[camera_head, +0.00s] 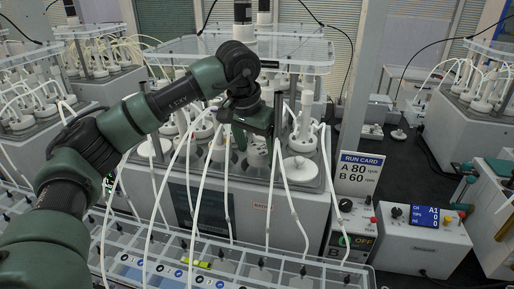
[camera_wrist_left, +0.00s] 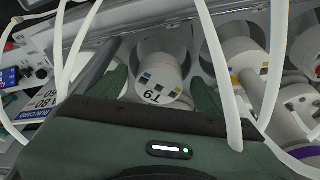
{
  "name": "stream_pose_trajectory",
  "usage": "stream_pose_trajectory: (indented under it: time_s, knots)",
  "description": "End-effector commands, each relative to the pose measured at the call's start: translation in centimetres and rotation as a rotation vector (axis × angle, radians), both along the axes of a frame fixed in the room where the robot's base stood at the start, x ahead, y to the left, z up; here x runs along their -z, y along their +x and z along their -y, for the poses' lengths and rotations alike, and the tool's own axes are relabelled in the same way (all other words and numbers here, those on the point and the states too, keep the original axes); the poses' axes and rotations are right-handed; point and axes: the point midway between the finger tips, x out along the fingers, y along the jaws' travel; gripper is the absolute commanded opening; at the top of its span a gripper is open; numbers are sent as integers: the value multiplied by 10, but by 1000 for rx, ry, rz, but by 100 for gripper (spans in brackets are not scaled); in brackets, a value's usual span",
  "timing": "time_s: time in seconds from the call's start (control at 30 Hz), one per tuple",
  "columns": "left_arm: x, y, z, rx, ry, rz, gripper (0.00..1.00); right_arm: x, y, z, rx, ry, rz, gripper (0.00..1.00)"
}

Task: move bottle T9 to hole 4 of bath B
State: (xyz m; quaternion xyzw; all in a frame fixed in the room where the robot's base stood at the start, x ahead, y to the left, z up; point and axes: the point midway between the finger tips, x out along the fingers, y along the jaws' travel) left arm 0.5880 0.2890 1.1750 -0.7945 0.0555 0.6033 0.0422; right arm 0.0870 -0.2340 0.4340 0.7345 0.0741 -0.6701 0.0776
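Bottle T9 (camera_wrist_left: 158,88) has a white top and a readable label in the left wrist view. It stands in bath B (camera_head: 262,206), between my left gripper's two dark green fingers. In the head view, my left gripper (camera_head: 252,140) points down over the bath, with the white bottle T9 (camera_head: 257,154) below its palm. The fingers are spread, one on each side of the bottle, with small gaps visible. The number of hole 4 cannot be read in either view. My right gripper is not in view.
Neighbouring bottles (camera_wrist_left: 243,60) with white tubes stand close by. Loose tubes (camera_head: 287,190) hang across the bath front. A clear rack (camera_head: 225,250) lies in front. A run card (camera_head: 360,172) and a control box (camera_head: 425,235) are at the right. A clear shelf (camera_head: 300,48) overhangs the bath.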

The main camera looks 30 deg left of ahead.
Motion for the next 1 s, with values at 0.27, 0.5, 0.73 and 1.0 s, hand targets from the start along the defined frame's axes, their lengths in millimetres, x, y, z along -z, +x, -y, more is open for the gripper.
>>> stream_pose_trajectory:
  time_s: [0.27, 0.5, 0.73, 1.0]
  knots:
    - [-24, -6, 0, 2, -2, 5, 78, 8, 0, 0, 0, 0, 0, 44]
    - [-63, -17, -2, 0, -2, 6, 78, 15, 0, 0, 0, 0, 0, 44]
    - [-76, -21, -3, 0, -1, 3, 78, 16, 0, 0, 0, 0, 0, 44]
    - [-76, -21, -3, 0, -2, 4, 78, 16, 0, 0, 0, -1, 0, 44]
